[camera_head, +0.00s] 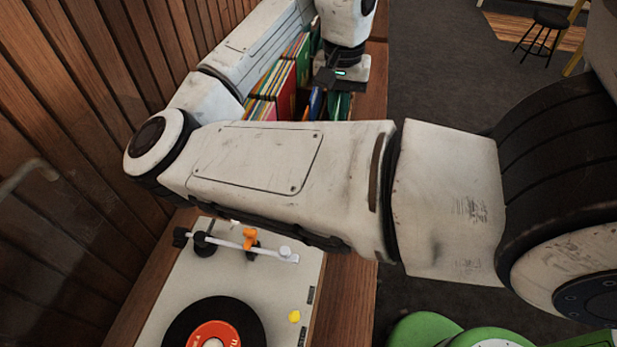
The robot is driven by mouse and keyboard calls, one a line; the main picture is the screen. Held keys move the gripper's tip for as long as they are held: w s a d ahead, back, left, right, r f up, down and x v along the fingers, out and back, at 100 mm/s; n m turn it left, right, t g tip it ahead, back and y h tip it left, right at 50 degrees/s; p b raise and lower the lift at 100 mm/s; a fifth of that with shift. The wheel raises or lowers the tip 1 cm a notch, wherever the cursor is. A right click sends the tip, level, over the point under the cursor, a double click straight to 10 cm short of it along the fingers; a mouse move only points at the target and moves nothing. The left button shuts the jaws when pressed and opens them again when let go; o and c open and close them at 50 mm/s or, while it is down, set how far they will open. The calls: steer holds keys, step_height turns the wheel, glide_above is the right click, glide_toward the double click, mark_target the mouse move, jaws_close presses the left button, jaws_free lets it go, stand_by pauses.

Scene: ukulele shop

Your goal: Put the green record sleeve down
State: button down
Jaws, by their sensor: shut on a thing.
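My gripper (335,90) is at the top middle of the view, pointing down over the row of records. It is shut on the green record sleeve (341,106), which shows as a small dark green patch just below it. My forearm hides the lower part of the sleeve, and I cannot tell whether it touches anything underneath. The gripper's fingertips are mostly hidden.
Several colourful record sleeves (281,84) stand in a row left of my gripper, close to the wooden slat wall (95,90). A blue sleeve (316,103) is right beside it. A turntable (290,275) sits in front. A dark stool (551,19) stands far right.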

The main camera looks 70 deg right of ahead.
steer(key=shift+w+f, duration=0.1)
steer(key=shift+f, duration=5.45)
steer(key=c, duration=1.2)
jaws_free()
step_height(320, 180, up, 13)
steer(key=shift+r, duration=0.15)
